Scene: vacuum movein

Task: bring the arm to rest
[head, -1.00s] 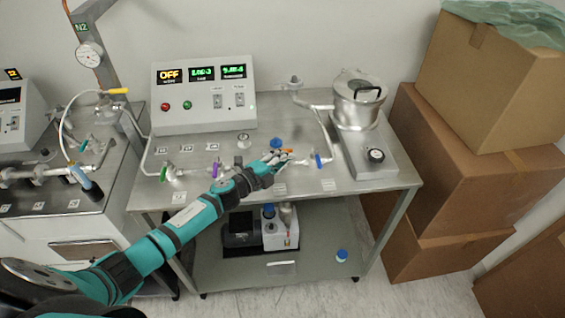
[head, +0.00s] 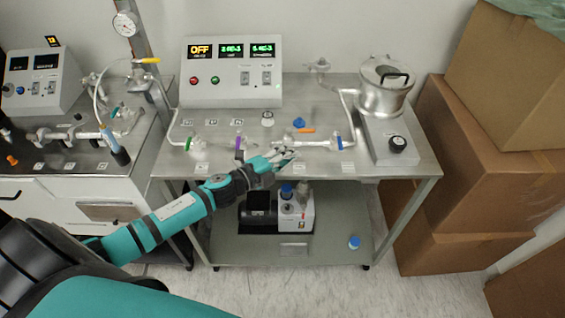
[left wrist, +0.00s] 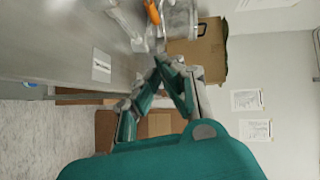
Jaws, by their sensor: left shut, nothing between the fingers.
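My left arm (head: 165,219) reaches in from the lower left in the head view. An orange handle (left wrist: 152,12) and the metal pipe appear just beyond the fingertips. Whether the fingers touch the manifold is hard to tell. My right gripper is not in view.
A control box (head: 232,72) reading OFF stands at the back of the table. A metal chamber (head: 386,88) is at the right. A pump (head: 293,212) sits on the lower shelf. Cardboard boxes (head: 480,150) stack at the right. A second bench (head: 60,185) is at the left.

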